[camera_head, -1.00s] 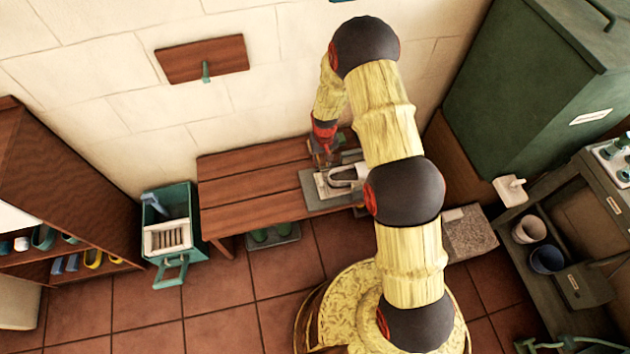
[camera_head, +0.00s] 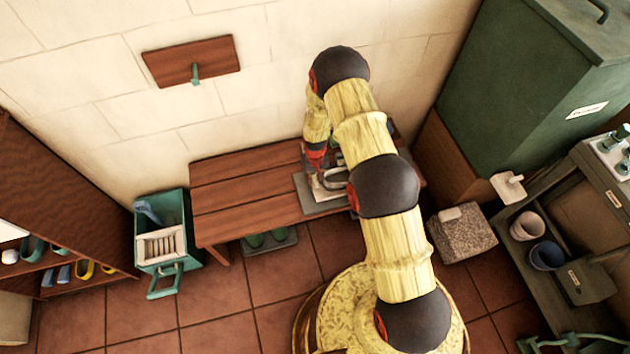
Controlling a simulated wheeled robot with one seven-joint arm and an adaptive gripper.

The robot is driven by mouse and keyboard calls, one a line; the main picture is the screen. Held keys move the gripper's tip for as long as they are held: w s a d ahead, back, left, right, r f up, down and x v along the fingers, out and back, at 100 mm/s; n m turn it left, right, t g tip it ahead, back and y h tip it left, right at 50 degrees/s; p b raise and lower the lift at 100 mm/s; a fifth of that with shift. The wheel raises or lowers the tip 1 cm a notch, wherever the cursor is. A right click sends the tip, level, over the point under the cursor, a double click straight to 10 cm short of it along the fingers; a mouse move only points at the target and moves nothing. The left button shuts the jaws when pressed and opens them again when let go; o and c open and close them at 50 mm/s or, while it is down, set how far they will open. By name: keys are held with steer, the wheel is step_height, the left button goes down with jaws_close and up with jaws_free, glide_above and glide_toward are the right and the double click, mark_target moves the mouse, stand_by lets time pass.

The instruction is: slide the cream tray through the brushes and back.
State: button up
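A small cream piece (camera_head: 322,190), which looks like the cream tray, lies on a grey mat (camera_head: 322,207) on the right part of the wooden bench. A pale arched piece (camera_head: 334,177) stands over or beside it; I cannot tell which. The brushes cannot be made out at this size. My gripper (camera_head: 316,168) is low over the mat at the back end of the cream piece. Its fingers are too small and partly hidden, so I cannot see whether they are open or touch the tray. My arm hides the bench's right end.
The bench (camera_head: 240,190) is bare on its left. A large green cabinet (camera_head: 530,90) and a shelf cart (camera_head: 560,230) stand right. A stone block (camera_head: 462,235) is on the floor.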

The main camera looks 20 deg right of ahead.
steer(key=c, duration=0.3)
jaws_close()
stand_by(0.5)
